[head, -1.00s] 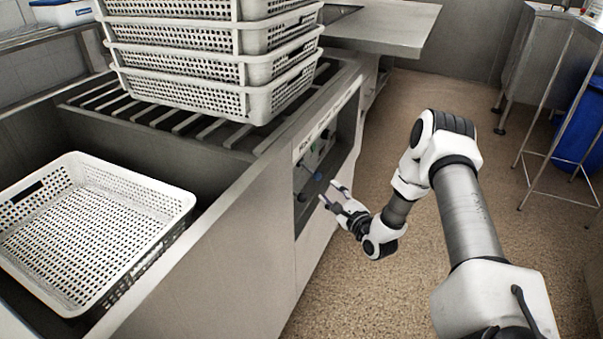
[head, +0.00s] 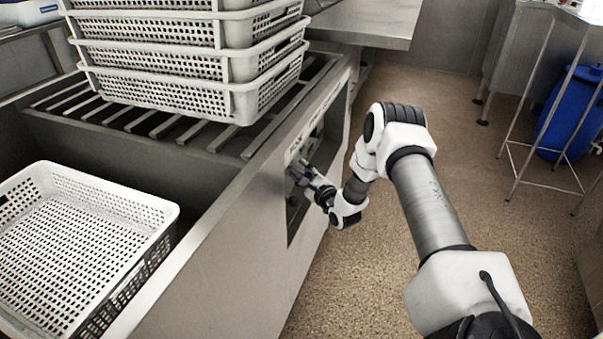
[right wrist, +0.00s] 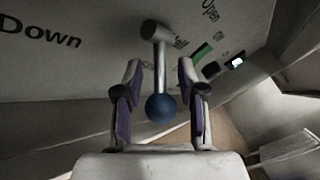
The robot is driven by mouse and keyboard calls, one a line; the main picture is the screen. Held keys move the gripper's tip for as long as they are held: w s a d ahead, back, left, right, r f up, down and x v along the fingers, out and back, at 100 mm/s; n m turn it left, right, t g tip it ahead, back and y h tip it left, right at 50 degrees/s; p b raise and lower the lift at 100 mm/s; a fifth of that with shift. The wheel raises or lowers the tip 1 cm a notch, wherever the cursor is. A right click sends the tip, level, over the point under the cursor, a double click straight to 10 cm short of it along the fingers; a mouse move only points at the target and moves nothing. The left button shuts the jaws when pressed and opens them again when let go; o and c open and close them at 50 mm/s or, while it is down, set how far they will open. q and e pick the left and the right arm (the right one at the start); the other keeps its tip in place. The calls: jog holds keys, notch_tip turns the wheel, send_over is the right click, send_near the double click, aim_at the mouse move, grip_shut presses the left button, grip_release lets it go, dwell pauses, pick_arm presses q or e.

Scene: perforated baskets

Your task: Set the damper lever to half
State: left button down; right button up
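The damper lever (right wrist: 160,65) is a light metal rod on a round pivot, with a blue ball knob (right wrist: 160,108) at its end. It stands out from a grey panel (right wrist: 75,65). My right gripper (right wrist: 160,100) is open, with one finger on each side of the knob and a visible gap on both sides. In the head view my right gripper (head: 302,178) is at the recessed panel in the counter's side and hides the lever. Labels "Open" and a small, partly covered one, perhaps "Half", show near the pivot. My left gripper is not in view.
The panel also bears "Down", a green patch (right wrist: 201,53) and a small lit spot (right wrist: 237,63). White perforated baskets (head: 165,95) are stacked on the slatted counter; another basket (head: 150,215) sits at the left. The floor (head: 440,120) right of the counter is clear up to a metal stand.

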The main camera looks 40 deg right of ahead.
grip_shut()
jog(key=shift+a, duration=0.1)
jog(key=shift+p, duration=0.3)
jog(key=g+p, duration=0.1)
jog(key=p, duration=0.1)
jog(key=r+n+g+p, duration=0.1)
jog(key=shift+s+r+p, duration=0.2)
jog(key=shift+s+p, duration=0.05)
jog(key=shift+p, duration=0.15)
jog(key=shift+s+r+n+g+p, duration=0.1)
jog(key=shift+r+n+g+p, duration=0.1)
jog(key=shift+n+g+p, duration=0.8)
jog(key=shift+d+g+p, duration=0.2)
jog(key=shift+g+p, duration=0.1)
jog(key=shift+g, duration=0.2)
